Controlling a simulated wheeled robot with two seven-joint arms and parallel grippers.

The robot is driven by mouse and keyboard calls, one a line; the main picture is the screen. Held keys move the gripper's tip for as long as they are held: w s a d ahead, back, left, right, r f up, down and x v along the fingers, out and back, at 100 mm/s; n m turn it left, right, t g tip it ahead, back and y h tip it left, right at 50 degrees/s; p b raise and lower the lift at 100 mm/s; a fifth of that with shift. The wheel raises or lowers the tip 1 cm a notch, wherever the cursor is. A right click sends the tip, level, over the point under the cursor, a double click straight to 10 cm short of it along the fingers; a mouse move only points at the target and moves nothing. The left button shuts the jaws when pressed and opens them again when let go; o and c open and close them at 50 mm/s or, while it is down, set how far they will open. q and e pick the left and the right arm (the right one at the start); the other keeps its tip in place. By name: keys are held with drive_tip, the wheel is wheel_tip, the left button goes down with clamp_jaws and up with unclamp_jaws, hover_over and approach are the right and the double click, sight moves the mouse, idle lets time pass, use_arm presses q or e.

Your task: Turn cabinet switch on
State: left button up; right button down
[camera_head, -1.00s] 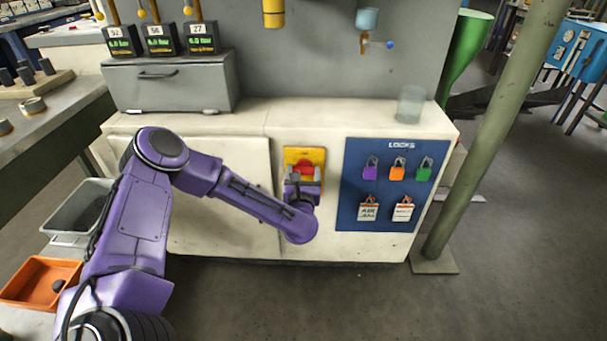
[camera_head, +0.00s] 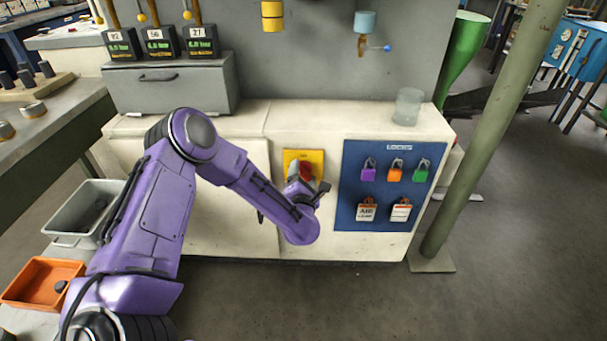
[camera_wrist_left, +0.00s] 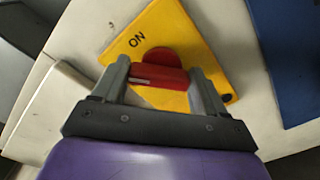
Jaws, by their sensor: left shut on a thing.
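The cabinet switch is a red rotary handle (camera_wrist_left: 158,88) on a yellow plate (camera_wrist_left: 196,45) marked ON, on the front of the white cabinet (camera_head: 235,165). In the head view the red handle (camera_head: 306,171) and yellow plate (camera_head: 290,156) show behind my left gripper (camera_head: 307,180). In the left wrist view my left gripper (camera_wrist_left: 160,85) has its two grey fingers at either end of the red bar, shut on it. The gripper looks tilted in the head view. Part of the plate is hidden by the gripper. My right gripper is not in view.
A blue LOCKS board (camera_head: 385,215) with padlocks and tags hangs just right of the switch. A clear glass (camera_head: 408,106) stands on the cabinet top. A green post (camera_head: 485,145) is at the right. A grey bin (camera_head: 72,222) and an orange tray (camera_head: 40,283) are at the left.

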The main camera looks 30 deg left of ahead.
use_arm(q)
drive_tip(key=m+p, duration=0.1)
drive_tip(key=m, duration=0.2)
drive_tip(key=shift+d+r+m, duration=0.1)
drive_tip(key=shift+m, duration=0.3)
drive_tip(key=shift+w+m+p, duration=0.1)
drive_tip(key=shift+m+p, duration=0.3)
drive_tip(key=shift+m, duration=1.5)
drive_tip(key=shift+f+m, duration=0.2)
drive_tip(key=shift+m, duration=0.1)
drive_tip(key=o, duration=1.1)
drive_tip(key=shift+c, duration=0.2)
drive_tip(key=v, duration=1)
drive_tip(key=shift+s+p, duration=0.25)
drive_tip(key=shift+p, duration=0.05)
drive_tip(key=shift+d, duration=0.1)
